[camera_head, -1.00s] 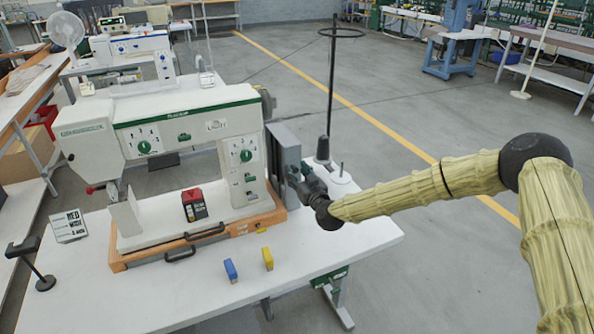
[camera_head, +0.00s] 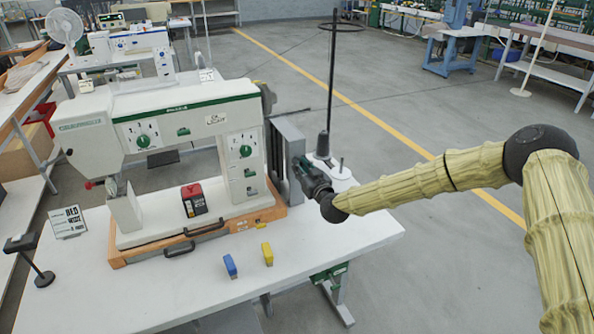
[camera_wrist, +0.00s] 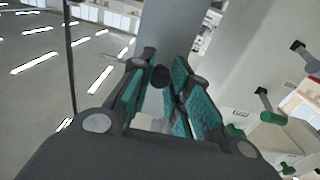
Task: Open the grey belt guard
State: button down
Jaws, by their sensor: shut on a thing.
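The grey belt guard (camera_head: 286,150) is an upright panel at the right end of the white sewing-machine-like press (camera_head: 185,130). It stands at an angle to the press's end. My gripper (camera_head: 300,168) is at the guard's right side. The teal-padded fingers (camera_wrist: 160,90) are closed in around a dark round knob (camera_wrist: 160,76) on the guard's side. The exact contact is partly hidden by the fingers.
A thread stand (camera_head: 330,90) with a tall black rod rises just behind my gripper. Open floor lies to the right.

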jog(key=w+d+b, duration=0.5)
jog(key=d, duration=0.4)
jog(key=shift+b, duration=0.3)
jog(key=shift+a, duration=0.1)
jog(key=c, duration=1.3)
grip_release()
jog(key=v, duration=1.2)
